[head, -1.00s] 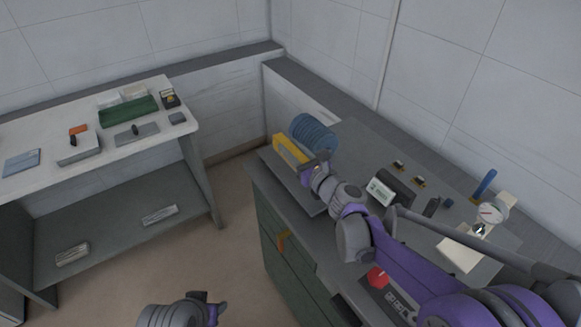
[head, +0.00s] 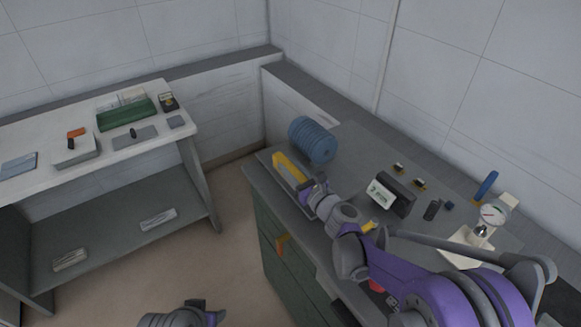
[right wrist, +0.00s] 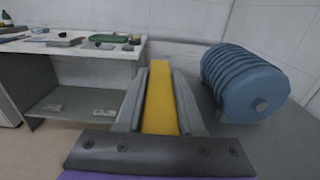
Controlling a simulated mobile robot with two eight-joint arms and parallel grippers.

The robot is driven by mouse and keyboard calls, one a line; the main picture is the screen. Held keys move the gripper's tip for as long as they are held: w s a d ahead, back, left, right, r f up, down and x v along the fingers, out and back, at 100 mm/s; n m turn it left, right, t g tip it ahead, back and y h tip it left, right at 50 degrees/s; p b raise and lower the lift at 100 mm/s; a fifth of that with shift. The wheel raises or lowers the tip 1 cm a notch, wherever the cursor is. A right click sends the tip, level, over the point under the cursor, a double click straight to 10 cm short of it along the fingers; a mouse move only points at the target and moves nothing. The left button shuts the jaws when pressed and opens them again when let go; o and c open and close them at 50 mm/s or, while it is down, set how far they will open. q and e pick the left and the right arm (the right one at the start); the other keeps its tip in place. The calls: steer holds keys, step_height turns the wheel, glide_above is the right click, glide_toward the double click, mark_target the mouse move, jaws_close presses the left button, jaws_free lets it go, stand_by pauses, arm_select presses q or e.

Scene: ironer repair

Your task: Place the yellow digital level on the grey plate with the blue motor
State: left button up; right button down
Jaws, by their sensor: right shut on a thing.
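The yellow digital level (head: 287,167) is a long yellow bar at the left end of the grey bench, beside the blue motor. My right gripper (head: 307,186) is shut on it; in the right wrist view the level (right wrist: 160,100) lies lengthwise between the two fingers (right wrist: 160,108). The blue ribbed motor (head: 312,140) stands right behind the level, apart from it. The grey plate (head: 264,158) shows as a rim around the level, which is over or on it; contact is unclear. My left gripper (head: 212,309) is low in the picture, away from the bench; its jaw opening is unclear.
On the grey bench (head: 352,150) stand a display box (head: 381,193), small yellow-black parts (head: 419,184) and a dial gauge (head: 492,214). A white table (head: 150,148) at left holds a green tray (head: 127,114). Floor lies between them.

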steer(key=shift+s+f, duration=0.1)
steer(key=shift+f, duration=0.1)
steer(key=c, duration=0.5)
jaws_free()
steer(key=shift+s, duration=0.1)
steer(key=shift+r, duration=0.15)
steer(key=shift+r+p, duration=0.45)
steer(key=shift+r, duration=0.05)
steer(key=b+v, duration=0.1)
steer(key=v, duration=0.9)
steer(key=shift+d+f+b, duration=0.1)
steer(key=shift+b, duration=0.2)
steer(key=shift+s+d, duration=0.4)
steer(key=shift+s, duration=0.1)
steer(key=shift+s+d, duration=0.1)
steer(key=shift+s, duration=0.1)
